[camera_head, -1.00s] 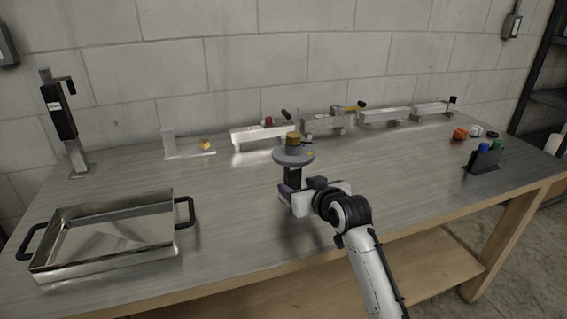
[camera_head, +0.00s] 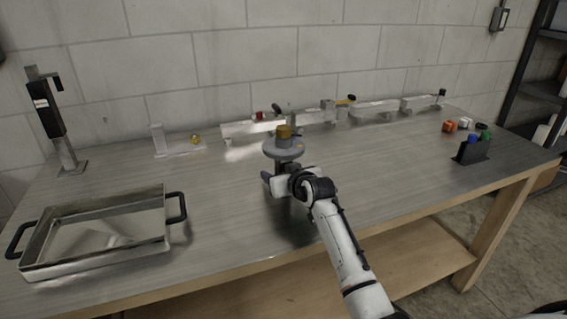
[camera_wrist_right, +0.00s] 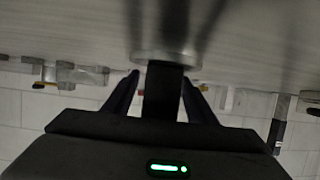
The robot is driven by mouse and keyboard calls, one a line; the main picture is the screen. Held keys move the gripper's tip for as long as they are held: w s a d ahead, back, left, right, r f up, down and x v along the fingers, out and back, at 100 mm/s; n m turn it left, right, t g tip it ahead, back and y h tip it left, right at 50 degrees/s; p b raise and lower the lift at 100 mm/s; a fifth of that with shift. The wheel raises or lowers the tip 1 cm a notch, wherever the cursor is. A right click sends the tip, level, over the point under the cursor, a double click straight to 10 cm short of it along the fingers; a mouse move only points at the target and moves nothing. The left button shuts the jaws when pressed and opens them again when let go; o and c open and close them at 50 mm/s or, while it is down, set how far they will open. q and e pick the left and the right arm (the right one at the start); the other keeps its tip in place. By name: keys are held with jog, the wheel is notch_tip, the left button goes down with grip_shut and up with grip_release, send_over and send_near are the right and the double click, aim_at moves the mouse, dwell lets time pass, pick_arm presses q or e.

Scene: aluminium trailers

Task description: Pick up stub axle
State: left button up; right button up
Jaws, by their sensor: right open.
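A round grey disc (camera_head: 283,152) with a brass-coloured piece (camera_head: 283,131) on top stands mid-table; I take this to be the stub axle, though I cannot be sure. My right gripper (camera_head: 268,180) is just below the disc, on its near side, with its fingers apart. In the right wrist view, which looks upside down, a dark upright post (camera_wrist_right: 164,88) under the disc (camera_wrist_right: 166,57) is between the open fingers (camera_wrist_right: 160,92). I cannot tell whether either finger touches it. My left gripper is not in view.
A metal tray (camera_head: 168,215) with black handles is at front left, and a black stand (camera_head: 45,115) at back left. Several metal fixtures (camera_head: 375,108) line the wall. A small black holder (camera_head: 473,152) with coloured caps is at right. The table's middle right is clear.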

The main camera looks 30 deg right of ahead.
grip_shut()
dwell(1.3)
jog(key=shift+d+r, duration=0.1)
jog(key=shift+r, duration=0.2)
